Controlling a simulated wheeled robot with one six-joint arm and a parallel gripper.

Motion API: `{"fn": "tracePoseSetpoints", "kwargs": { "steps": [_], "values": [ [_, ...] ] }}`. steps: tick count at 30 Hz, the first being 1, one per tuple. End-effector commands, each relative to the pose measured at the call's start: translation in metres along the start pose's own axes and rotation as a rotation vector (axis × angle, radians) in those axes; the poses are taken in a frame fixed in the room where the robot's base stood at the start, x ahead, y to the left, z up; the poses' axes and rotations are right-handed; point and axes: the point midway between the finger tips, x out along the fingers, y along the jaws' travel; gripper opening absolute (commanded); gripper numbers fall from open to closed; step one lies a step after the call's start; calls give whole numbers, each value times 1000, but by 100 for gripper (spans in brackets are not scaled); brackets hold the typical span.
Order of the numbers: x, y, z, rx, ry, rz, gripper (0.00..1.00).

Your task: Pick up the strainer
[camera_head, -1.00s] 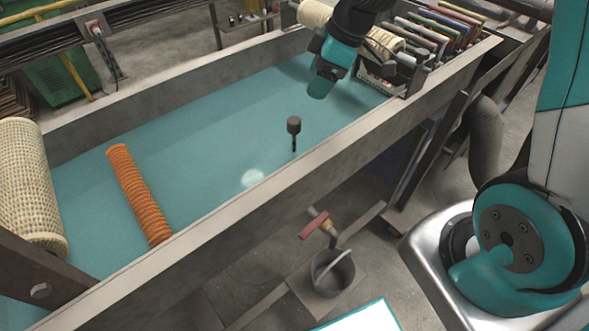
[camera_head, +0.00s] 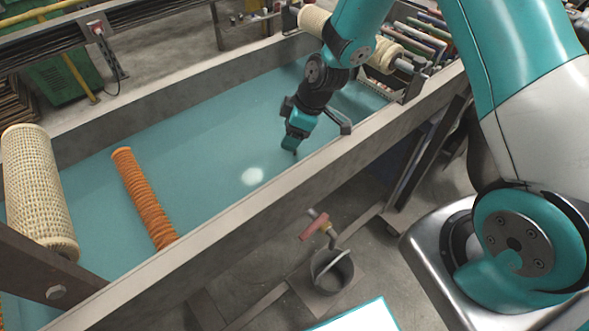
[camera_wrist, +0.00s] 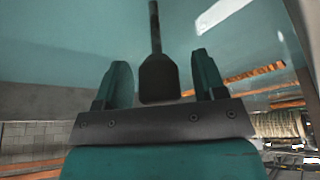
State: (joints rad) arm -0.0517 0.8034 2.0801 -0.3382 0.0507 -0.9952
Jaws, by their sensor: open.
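A dark piece with a wide block-like end and a thin stem, which I take for the strainer (camera_wrist: 158,79), shows in the wrist view between my two teal fingers. My gripper (camera_wrist: 161,62) is open around it, with a gap visible on both sides. In the head view my gripper (camera_head: 291,143) points down over the strainer's place in the teal-floored trough (camera_head: 205,140). There the gripper hides nearly all of the strainer, and only a dark tip shows below it. I cannot tell whether the strainer touches the palm.
An orange ribbed tube (camera_head: 144,198) and a cream mesh roll (camera_head: 38,190) lie at the trough's left. The trough's near wall (camera_head: 240,205) runs close to my gripper. A rack of coloured rods (camera_head: 420,45) stands at the far right end. The trough's middle is clear.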

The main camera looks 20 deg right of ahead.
Motion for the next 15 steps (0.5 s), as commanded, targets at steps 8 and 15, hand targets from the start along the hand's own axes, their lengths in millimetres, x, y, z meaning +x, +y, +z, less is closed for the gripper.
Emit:
{"fn": "tracePoseSetpoints", "kwargs": {
  "steps": [8, 15],
  "values": [
    [1, 0, 0, 0, 0, 0, 52],
    [1, 0, 0, 0, 0, 0, 0]
  ]
}}
